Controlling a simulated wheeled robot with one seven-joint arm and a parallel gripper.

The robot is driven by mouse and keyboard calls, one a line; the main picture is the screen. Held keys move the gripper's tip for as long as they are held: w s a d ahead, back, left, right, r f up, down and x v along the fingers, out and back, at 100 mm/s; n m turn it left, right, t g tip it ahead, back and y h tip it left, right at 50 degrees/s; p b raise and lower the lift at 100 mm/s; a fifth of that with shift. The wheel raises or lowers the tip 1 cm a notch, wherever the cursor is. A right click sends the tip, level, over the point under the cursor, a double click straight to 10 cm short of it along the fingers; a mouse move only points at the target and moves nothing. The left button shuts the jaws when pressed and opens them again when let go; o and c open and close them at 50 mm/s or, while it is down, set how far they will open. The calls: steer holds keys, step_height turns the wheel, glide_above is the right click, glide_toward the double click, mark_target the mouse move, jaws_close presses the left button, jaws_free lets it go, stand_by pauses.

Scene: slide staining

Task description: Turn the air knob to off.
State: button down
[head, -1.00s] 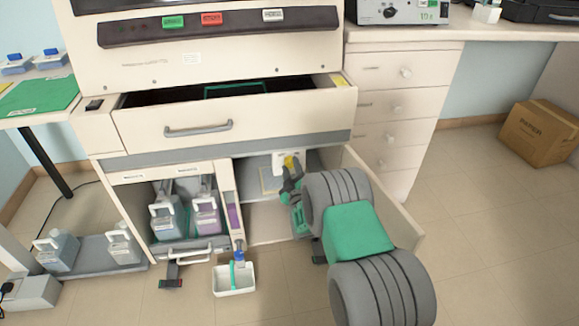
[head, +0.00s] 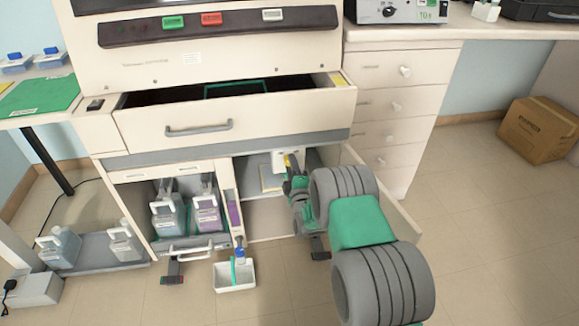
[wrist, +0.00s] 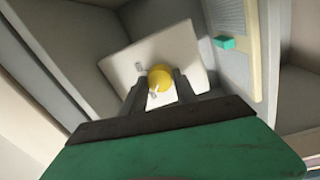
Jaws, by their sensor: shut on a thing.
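The air knob (wrist: 159,77) is a yellow round knob on a white plate (wrist: 125,63) inside the open lower right compartment of the machine. In the head view the knob (head: 288,160) is partly hidden behind my gripper. My gripper (wrist: 160,86) reaches into the compartment, its two dark fingers on either side of the knob and shut on it. A small pale mark shows at the knob's lower side, and another pale mark sits on the plate at its upper left. I cannot read any label.
The compartment's door (head: 385,195) stands open to the right of my arm. A drawer (head: 270,117) above is pulled out. Bottles (head: 206,215) stand in the left compartment. A white tray (head: 235,276) sits low in front.

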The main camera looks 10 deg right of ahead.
stand_by(0.3)
steer(key=c, duration=0.9)
jaws_free()
steer(key=shift+c, duration=0.2)
steer(key=s, duration=0.7)
steer(key=shift+s+f+b, duration=0.2)
steer(key=shift+s+b, duration=0.1)
steer(key=shift+s, duration=0.1)
